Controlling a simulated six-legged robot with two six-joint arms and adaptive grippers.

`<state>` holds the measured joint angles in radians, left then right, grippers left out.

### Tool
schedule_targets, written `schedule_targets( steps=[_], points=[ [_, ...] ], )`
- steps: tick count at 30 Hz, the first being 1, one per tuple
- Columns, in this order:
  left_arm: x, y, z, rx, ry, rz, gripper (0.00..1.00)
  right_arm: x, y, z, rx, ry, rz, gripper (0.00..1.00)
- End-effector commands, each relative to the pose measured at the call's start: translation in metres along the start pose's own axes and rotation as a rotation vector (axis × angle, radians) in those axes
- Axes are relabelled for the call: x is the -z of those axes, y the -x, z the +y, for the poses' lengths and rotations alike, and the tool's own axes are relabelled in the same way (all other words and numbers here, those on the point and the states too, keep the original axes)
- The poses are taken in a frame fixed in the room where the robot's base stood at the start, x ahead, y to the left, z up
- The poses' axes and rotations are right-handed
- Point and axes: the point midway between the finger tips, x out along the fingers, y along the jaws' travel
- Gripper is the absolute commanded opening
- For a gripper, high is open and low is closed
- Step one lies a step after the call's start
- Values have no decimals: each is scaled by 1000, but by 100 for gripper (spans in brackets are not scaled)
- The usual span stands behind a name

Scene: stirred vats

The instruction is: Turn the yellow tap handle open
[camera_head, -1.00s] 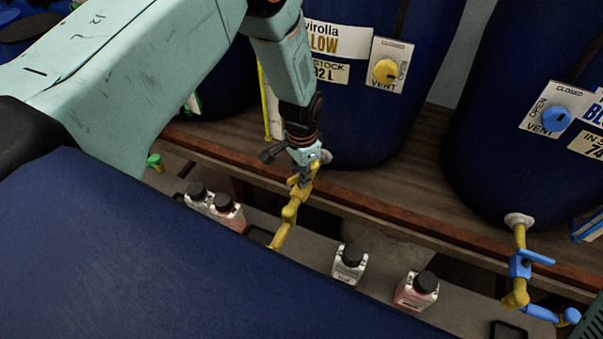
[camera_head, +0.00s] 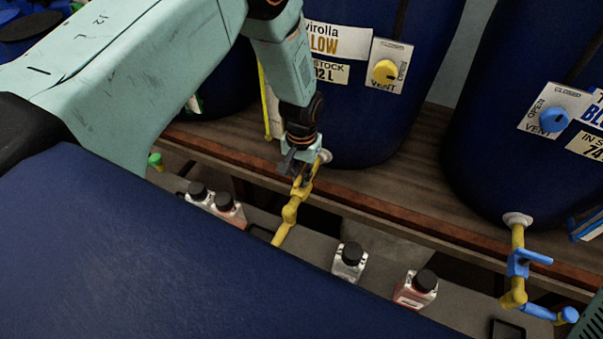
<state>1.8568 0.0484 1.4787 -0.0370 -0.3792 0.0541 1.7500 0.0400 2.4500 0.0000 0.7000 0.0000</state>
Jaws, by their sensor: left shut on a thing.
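The yellow tap (camera_head: 290,212) comes out of the blue vat labelled yellow (camera_head: 362,130), and its spout hangs down toward the lower left. My left gripper (camera_head: 300,172) is at the top of this tap, pointing down, shut on the tap handle. The fingers hide most of the handle, so its exact angle is hard to tell. My right gripper is not in view.
A second vat (camera_head: 490,170) at right has a tap with a blue handle (camera_head: 530,258). Several small capped bottles, such as the clear one (camera_head: 349,262) and the pinkish one (camera_head: 415,290), stand on the lower ledge. A wooden shelf edge (camera_head: 400,222) runs below the vats.

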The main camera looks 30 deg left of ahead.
Motion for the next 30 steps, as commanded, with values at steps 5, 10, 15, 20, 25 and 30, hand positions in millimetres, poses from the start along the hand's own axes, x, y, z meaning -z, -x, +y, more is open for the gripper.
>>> schedule_targets(
  steps=[5,10,15,20,25,30],
  points=[
    [3,2,0,0,8,8,0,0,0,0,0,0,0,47],
    [3,2,0,0,7,8,0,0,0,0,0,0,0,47],
    [3,2,0,0,7,8,20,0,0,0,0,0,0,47],
    [2,1,0,0,7,5,33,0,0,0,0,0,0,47],
    [1,1,0,0,6,3,36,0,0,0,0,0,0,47],
    [1,2,0,0,6,2,36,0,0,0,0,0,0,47]
  ],
)
